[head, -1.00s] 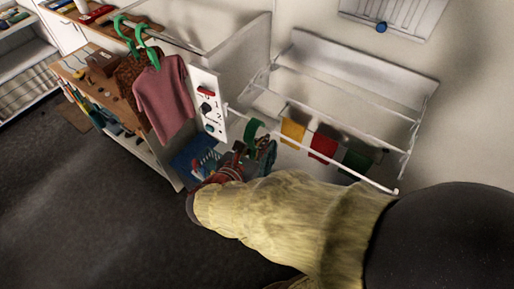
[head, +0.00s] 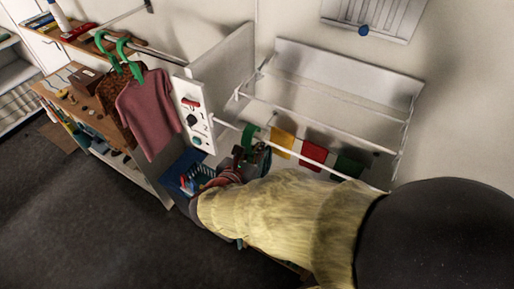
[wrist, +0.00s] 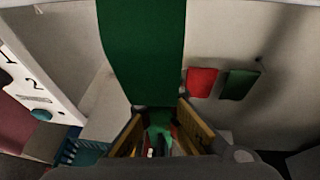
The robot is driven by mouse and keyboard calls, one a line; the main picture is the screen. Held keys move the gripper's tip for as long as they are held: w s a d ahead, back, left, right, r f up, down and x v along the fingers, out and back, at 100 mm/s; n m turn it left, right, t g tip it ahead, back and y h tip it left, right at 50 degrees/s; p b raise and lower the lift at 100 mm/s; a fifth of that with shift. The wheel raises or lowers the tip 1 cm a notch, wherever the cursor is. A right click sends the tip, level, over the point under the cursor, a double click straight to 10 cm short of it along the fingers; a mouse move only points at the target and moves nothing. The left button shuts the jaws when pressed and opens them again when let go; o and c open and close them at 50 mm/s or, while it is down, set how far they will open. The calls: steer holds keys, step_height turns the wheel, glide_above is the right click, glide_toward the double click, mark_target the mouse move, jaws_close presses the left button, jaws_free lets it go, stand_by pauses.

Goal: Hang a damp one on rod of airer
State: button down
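A green cloth (head: 250,132) is at the front rod (head: 318,163) of the white airer, curved over it near its left end. In the wrist view the green cloth (wrist: 142,50) hangs as a wide strip from the top edge down to my fingertips. My gripper (wrist: 160,118) is just below the rod, its two fingers apart on either side of the strip's lower end. Some green shows in the gap between them. In the head view my gripper (head: 245,160) is partly hidden by my sleeved arm.
A numbered white panel (head: 193,115) stands left of the rod. A blue basket (head: 198,178) is below it. Shirts (head: 150,112) hang on green hangers at left.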

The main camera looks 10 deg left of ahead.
steer(key=shift+f, duration=0.15)
steer(key=c, duration=2)
jaws_free()
steer(key=shift+o, duration=0.2)
steer(key=shift+s, duration=0.1)
steer(key=v, duration=1.2)
